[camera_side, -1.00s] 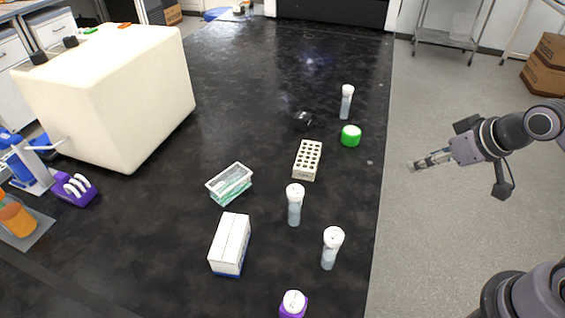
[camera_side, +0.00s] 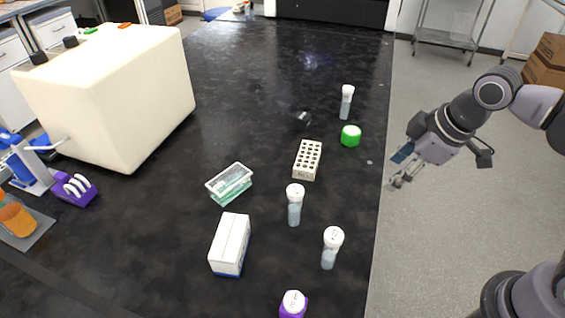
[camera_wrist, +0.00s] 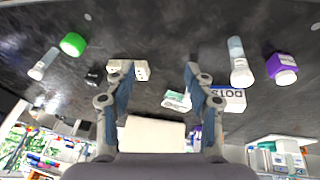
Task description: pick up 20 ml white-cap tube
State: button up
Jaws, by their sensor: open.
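Three clear tubes with white caps stand on the black bench in the side view: a far one (camera_side: 346,104), a middle one (camera_side: 295,207) and a near one (camera_side: 331,250). I cannot tell which is the 20 ml one. In the wrist view one white-cap tube (camera_wrist: 42,64) is at far left and another (camera_wrist: 240,66) is right of the fingers. My gripper (camera_side: 396,182) is open and empty, just off the bench's right edge, pointing down and left, apart from every tube. In the wrist view its fingers (camera_wrist: 159,72) are spread wide.
A white rack with holes (camera_side: 307,160), a green cap (camera_side: 350,136), a green-and-white box (camera_side: 229,184), a white box (camera_side: 230,245) and a purple white-capped bottle (camera_side: 292,306) share the bench. A large cream container (camera_side: 110,95) stands left. The back middle of the bench is clear.

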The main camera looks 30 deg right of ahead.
aim_at(331, 247)
jog(key=a+n+g, duration=0.1)
jog(key=a+n, duration=0.3)
jog(key=s+a+f+n+g, duration=0.1)
jog(key=a+n, duration=0.4)
jog(key=s+a+n+g+h, duration=0.1)
jog(key=a+n+g, duration=0.1)
jog(key=a+n, duration=0.2)
jog(key=shift+s+a+f, duration=0.2)
jog(key=shift+a+f, duration=0.05)
jog(key=shift+a, duration=0.4)
jog(key=shift+s+a+f+n, duration=0.1)
jog(key=shift+a+n, duration=0.2)
jog(key=shift+n, duration=0.2)
jog(key=shift+a+f, duration=0.1)
jog(key=shift+f, duration=0.1)
jog(key=shift+a+f, duration=0.1)
jog(key=shift+f, duration=5.1)
jog(key=c, duration=0.9)
jog(key=shift+r, duration=0.15)
